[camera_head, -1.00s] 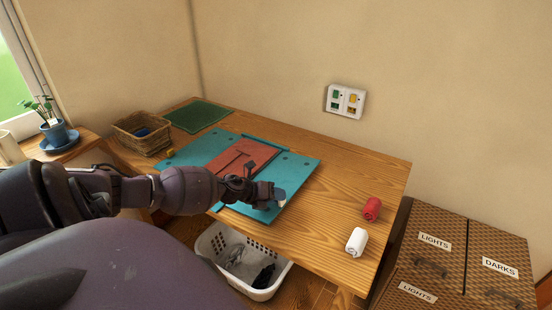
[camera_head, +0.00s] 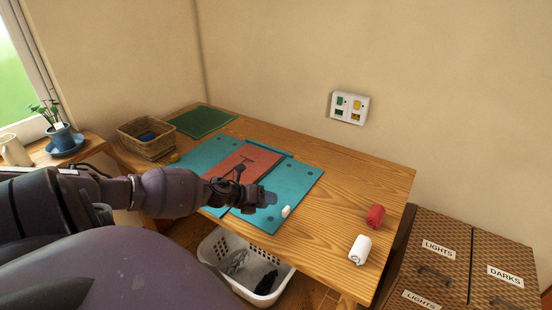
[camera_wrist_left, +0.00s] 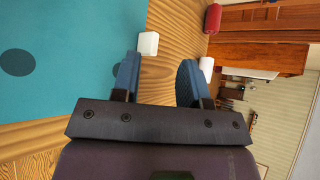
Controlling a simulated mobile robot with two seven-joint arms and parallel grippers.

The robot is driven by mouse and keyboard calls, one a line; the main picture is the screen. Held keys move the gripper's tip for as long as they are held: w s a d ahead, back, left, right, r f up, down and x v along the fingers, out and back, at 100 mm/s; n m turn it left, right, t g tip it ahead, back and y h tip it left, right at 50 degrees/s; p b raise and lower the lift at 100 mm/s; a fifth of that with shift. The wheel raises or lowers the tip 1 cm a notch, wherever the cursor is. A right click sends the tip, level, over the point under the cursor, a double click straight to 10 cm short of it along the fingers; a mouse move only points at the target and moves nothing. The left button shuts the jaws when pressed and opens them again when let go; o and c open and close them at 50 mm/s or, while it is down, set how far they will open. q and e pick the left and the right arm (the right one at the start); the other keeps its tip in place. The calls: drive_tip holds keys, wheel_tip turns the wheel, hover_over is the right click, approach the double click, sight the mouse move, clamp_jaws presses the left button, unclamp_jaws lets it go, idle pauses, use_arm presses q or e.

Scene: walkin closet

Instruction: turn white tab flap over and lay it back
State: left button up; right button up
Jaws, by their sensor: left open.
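The teal folding board (camera_head: 302,183) lies flat on the wooden table. Its white tab (camera_head: 286,211) sticks out at the near right edge and also shows in the left wrist view (camera_wrist_left: 148,43) at the teal panel's edge. My left gripper (camera_head: 269,198) is just left of the tab, over the board's near part, and hides some of it. In the left wrist view my left gripper (camera_wrist_left: 160,75) has its fingers apart with nothing between them; the tab is beyond the left finger's tip. My right gripper is not in view.
A reddish panel (camera_head: 243,162) lies in the board's middle. A red roll (camera_head: 375,216) and a white roll (camera_head: 360,249) are on the table at right. A wicker basket (camera_head: 146,138) and a green mat (camera_head: 201,121) are at the back left. A white laundry basket (camera_head: 228,278) stands below the near edge.

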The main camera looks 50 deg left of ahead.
use_arm(q)
drive_tip(key=v, duration=0.5)
drive_tip(key=shift+s+a+r, duration=0.1)
drive_tip(key=shift+s, duration=0.15)
idle(0.4)
drive_tip(key=d+f+n+y, duration=0.1)
drive_tip(key=d+n, duration=0.2)
drive_tip(key=n, duration=0.2)
drive_tip(key=s+d+f+n+t+y, duration=0.1)
drive_tip(key=d+n, duration=0.2)
drive_tip(key=n, duration=0.2)
drive_tip(key=d+f+n+t+y, duration=0.1)
drive_tip(key=d+n, duration=0.2)
drive_tip(key=n, duration=0.2)
drive_tip(key=shift+s+f, duration=0.3)
drive_tip(key=s+d+f+n, duration=0.3)
drive_tip(key=s+d+n, duration=0.2)
drive_tip(key=d, duration=0.3)
drive_tip(key=s+d+f+n+g+y, duration=0.1)
drive_tip(key=s+d+f+n, duration=0.2)
drive_tip(key=s+d+n, duration=0.3)
drive_tip(key=shift+d+n+g+y, duration=0.3)
drive_tip(key=shift+d+n, duration=0.8)
drive_tip(key=shift+n, duration=0.1)
